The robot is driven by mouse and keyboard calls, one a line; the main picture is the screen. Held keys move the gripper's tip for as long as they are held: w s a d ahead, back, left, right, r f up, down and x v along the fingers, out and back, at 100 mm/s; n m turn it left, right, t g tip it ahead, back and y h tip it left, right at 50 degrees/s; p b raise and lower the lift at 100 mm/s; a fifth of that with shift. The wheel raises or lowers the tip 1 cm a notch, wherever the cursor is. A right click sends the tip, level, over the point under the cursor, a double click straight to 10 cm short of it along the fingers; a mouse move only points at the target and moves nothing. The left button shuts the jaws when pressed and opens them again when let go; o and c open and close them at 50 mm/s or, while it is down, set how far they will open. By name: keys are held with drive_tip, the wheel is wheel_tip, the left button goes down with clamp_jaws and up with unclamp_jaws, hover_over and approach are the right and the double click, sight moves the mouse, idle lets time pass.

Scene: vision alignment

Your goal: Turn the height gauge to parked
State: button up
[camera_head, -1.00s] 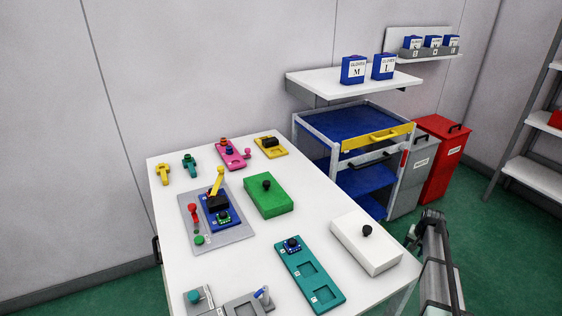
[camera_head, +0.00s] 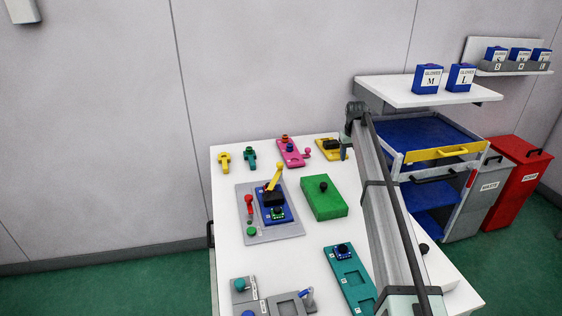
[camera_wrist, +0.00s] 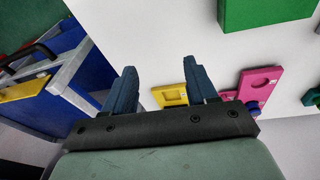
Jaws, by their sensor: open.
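No label I can read names the height gauge, so I cannot tell which fixture it is. A yellow lever (camera_head: 275,177) leans up from a black block on a blue fixture (camera_head: 265,215), which sits on a grey plate (camera_head: 287,232). A red-knobbed post (camera_head: 249,203) stands beside it. A pink plate (camera_head: 291,157) with knobs and a yellow plate (camera_head: 331,156) with a black block lie at the back. My gripper (camera_wrist: 162,82) is open and empty, with the yellow plate and pink plate (camera_wrist: 262,80) ahead of it in the wrist view.
My arm crosses the table's right side, partly hiding a white box. A green box (camera_head: 322,200) with a black knob stands mid-table, and a teal tray (camera_head: 350,285) lies in front. A blue-shelved cart (camera_head: 425,133) stands to the right. Bare tabletop (camera_head: 228,190) shows at the left.

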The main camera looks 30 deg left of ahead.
drive_tip(key=s+a+r+n, duration=0.1)
drive_tip(key=s+a+r, duration=0.15)
drive_tip(key=a, duration=0.25)
drive_tip(key=s+a+r+n+g, duration=0.1)
drive_tip(key=s+a+r, duration=0.15)
drive_tip(key=a, duration=0.25)
drive_tip(key=s+a+r+n, duration=0.1)
drive_tip(key=s+a+r, duration=0.15)
drive_tip(key=a, duration=0.25)
wheel_tip(320, 180, up, 3)
drive_tip(key=n+g, duration=0.1)
hover_over(280, 163)
wheel_tip(280, 163, down, 14)
drive_tip(key=shift+s+d+r, duration=0.1)
drive_tip(key=shift+r, duration=0.15)
drive_tip(key=shift+c, duration=0.4)
clamp_jaws()
